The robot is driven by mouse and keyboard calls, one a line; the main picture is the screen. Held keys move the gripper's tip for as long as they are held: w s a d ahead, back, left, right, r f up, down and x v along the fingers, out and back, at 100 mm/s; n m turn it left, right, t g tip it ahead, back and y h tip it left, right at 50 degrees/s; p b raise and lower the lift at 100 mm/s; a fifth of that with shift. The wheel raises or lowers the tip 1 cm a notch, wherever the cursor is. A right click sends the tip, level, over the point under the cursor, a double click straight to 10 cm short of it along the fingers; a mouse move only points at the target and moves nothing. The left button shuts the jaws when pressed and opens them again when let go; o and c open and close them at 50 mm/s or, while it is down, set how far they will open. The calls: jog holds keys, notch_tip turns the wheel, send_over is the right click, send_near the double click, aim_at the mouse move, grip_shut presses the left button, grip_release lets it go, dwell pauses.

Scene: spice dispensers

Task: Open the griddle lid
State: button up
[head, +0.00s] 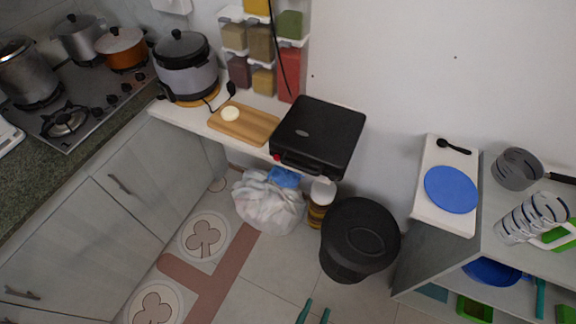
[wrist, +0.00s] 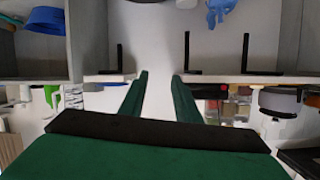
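The black griddle (head: 322,132) sits on the white counter against the wall in the head view. Its lid is shut flat, and its handle (head: 300,165) is on the near edge. A small red spot shows at the near left corner. My gripper (head: 314,312) is at the bottom edge of the head view, well below and apart from the griddle. Only its two teal fingertips show there. In the wrist view its two green fingers (wrist: 158,77) are spread with nothing between them. A dark object cut off at that view's lower right cannot be identified surely.
A cutting board (head: 244,123) and a rice cooker (head: 185,68) stand left of the griddle. Spice dispensers (head: 261,43) hang behind. A white bag (head: 268,202), a jar (head: 320,203) and a black bin (head: 359,238) stand below. The floor in front is clear.

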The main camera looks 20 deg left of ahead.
jog(key=w+f+m+g, duration=0.1)
jog(key=w+f+m, duration=0.2)
jog(key=w+f, duration=0.25)
jog(key=n+g+y, duration=0.2)
jog(key=g+y, duration=0.4)
jog(key=y, duration=1.2)
send_near(297, 166)
jog(key=x, duration=1)
jog(key=shift+f, duration=0.35)
grip_shut()
